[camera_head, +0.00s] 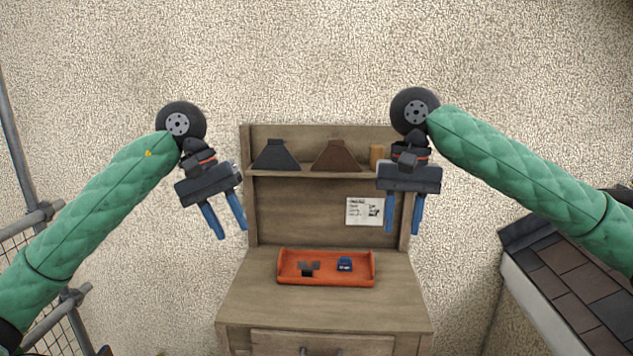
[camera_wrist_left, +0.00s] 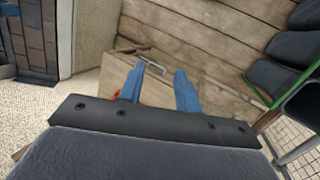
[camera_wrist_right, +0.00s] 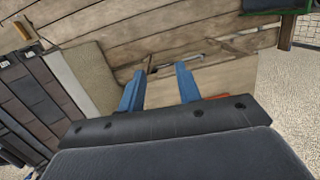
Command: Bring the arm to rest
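My left gripper (camera_head: 224,217) hangs in the air left of the wooden workbench, its two blue fingers apart with nothing between them. The same fingers show in the left wrist view (camera_wrist_left: 160,86), spread and empty. My right gripper (camera_head: 403,214) hangs in front of the right side of the bench's back panel, blue fingers apart and empty. In the right wrist view its fingers (camera_wrist_right: 159,88) are also spread with nothing between them. Both arms are raised, with the fingers pointing down.
The wooden workbench (camera_head: 235,300) carries an orange tray (camera_head: 326,282) with a dark piece (camera_head: 309,268) and a blue item (camera_head: 345,264). Its shelf holds a dark and a brown tapered piece (camera_head: 337,156). A tiled roof (camera_head: 570,270) stands right, scaffolding (camera_head: 40,215) left.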

